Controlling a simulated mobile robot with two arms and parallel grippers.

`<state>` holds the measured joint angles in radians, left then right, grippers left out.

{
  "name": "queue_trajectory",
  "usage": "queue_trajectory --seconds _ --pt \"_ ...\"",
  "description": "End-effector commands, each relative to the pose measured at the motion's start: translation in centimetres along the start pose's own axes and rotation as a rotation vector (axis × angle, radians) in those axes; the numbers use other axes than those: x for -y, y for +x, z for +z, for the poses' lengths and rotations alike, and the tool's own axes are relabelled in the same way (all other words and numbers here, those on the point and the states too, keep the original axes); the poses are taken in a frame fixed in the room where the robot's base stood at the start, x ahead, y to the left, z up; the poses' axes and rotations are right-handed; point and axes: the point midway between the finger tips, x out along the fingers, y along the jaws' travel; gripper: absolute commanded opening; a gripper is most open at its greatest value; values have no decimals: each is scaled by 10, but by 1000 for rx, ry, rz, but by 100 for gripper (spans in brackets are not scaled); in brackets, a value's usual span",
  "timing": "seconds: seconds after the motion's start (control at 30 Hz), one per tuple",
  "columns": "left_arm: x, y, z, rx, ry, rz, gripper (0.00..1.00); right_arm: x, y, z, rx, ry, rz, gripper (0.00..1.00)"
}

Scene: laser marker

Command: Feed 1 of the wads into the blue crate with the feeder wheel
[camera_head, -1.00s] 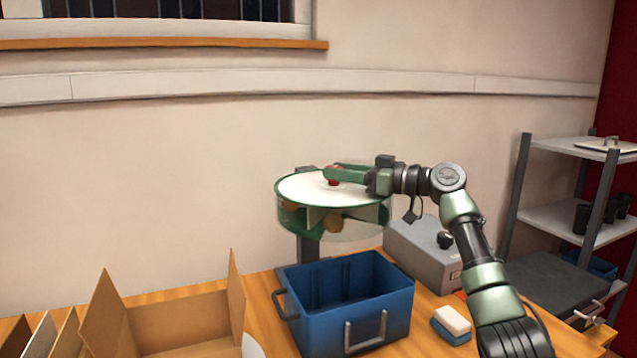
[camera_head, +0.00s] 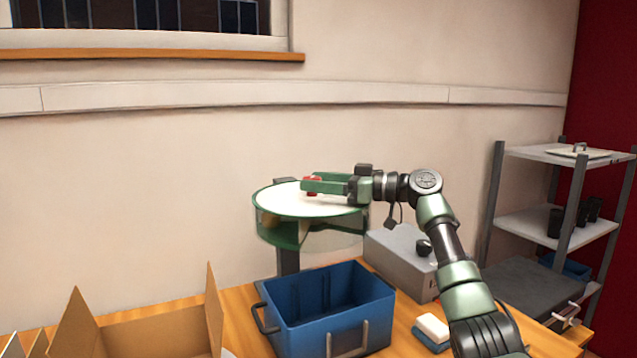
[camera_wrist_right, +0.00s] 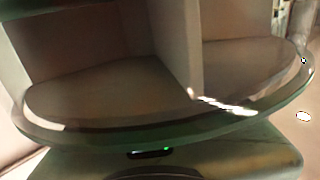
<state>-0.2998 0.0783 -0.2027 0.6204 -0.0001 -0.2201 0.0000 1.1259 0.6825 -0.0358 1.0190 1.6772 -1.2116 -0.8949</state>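The feeder wheel (camera_head: 275,203) is a round drum with a white top, green rim and clear side, on a dark post behind the blue crate (camera_head: 330,318). My right gripper (camera_head: 311,185) is at the red knob on top of the wheel, with its fingers on either side, shut on it. A brownish wad (camera_head: 268,221) shows dimly inside the drum at its left. The blue crate stands open below and in front of the wheel; the visible part of its inside looks empty. The right wrist view shows the wheel's clear wall (camera_wrist_right: 200,112) and a divider close up. My left gripper is out of view.
An open cardboard box (camera_head: 165,330) stands left of the crate. A grey machine (camera_head: 400,258) with a black knob is behind and right of it. A sponge (camera_head: 432,328) lies right of the crate. A grey shelf (camera_head: 560,225) stands at the far right.

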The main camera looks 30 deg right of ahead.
Motion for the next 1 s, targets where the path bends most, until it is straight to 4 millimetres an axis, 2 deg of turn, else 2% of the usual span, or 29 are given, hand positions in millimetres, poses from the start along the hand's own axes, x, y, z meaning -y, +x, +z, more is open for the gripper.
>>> queue_trajectory --seconds 0.23,0.5,0.7,1.0 --pt "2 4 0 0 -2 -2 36 0 -8 1 -1 -1 1 59" --pt "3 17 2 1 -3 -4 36 -1 -54 3 1 -1 3 59" --pt "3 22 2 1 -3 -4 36 0 -75 1 0 0 1 59" --pt "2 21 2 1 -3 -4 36 0 -78 0 -1 0 0 59"
